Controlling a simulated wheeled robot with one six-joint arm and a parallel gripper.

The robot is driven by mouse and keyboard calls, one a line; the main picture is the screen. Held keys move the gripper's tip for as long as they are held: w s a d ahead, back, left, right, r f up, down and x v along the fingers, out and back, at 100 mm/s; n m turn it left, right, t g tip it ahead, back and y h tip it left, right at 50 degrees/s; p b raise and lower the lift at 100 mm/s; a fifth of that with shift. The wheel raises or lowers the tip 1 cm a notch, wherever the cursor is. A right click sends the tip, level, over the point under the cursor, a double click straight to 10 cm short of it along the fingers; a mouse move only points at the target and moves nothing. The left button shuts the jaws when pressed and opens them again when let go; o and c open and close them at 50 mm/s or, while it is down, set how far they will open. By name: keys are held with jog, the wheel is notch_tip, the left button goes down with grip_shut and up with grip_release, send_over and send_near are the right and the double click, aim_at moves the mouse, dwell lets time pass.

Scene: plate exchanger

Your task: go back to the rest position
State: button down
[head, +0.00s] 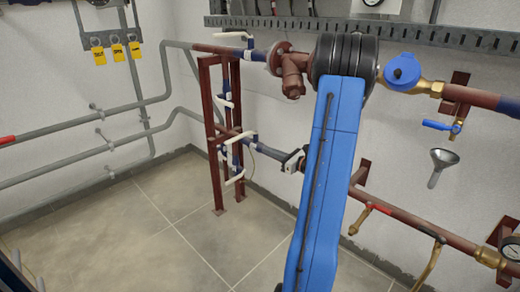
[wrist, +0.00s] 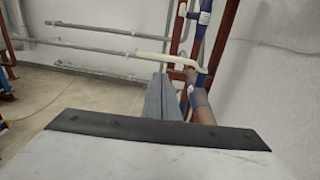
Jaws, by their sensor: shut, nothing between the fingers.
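My gripper (wrist: 163,80) shows in the wrist view as two grey fingers shut together, with nothing between them. They point toward the far wall, just left of a dark pipe (wrist: 201,108). Whether they touch the pipe I cannot tell. In the head view, a small black-and-white part (head: 292,160) shows left of my blue arm, in front of the lower pipe line; it appears to be my gripper's end. My arm hides the rest of it.
A dark red stand (head: 210,130) carries blue valves with white handles. Pipes run along the right wall, with a blue-capped fitting (head: 403,71) and a funnel (head: 442,162). Yellow tags (head: 117,52) hang at the back left. The tiled floor (head: 120,235) is clear on the left.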

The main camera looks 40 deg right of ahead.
jog(key=shift+s+d, duration=0.15)
jog(key=shift+s, duration=0.7)
jog(key=shift+s+d, duration=0.15)
jog(key=shift+s, duration=0.65)
jog(key=a+r+n+g+y, duration=0.2)
jog(key=a+n+g+y, duration=0.15)
jog(key=a, duration=0.65)
jog(key=a+r+n+g+y, duration=0.25)
jog(key=a+n, duration=0.25)
jog(key=a, duration=0.4)
jog(key=s+a+n+g, duration=0.3)
jog(key=a+n, duration=0.1)
jog(key=a, duration=0.3)
jog(key=s+a+n+g, duration=0.2)
jog(key=a+n+g, duration=0.15)
jog(key=a, duration=0.45)
jog(key=s+a+n+g+h, duration=0.3)
jog(key=s+a+n, duration=0.3)
jog(key=s+n, duration=0.3)
jog(key=s+d+r+n+t+h, duration=0.2)
jog(key=s+r+n+h, duration=0.1)
jog(key=s+n+h, duration=0.3)
jog(key=s+n, duration=0.2)
jog(key=s, duration=0.1)
jog(key=shift+s+r+n+t, duration=0.15)
jog(key=shift+s+n+t, duration=0.2)
jog(key=shift+s+n, duration=0.05)
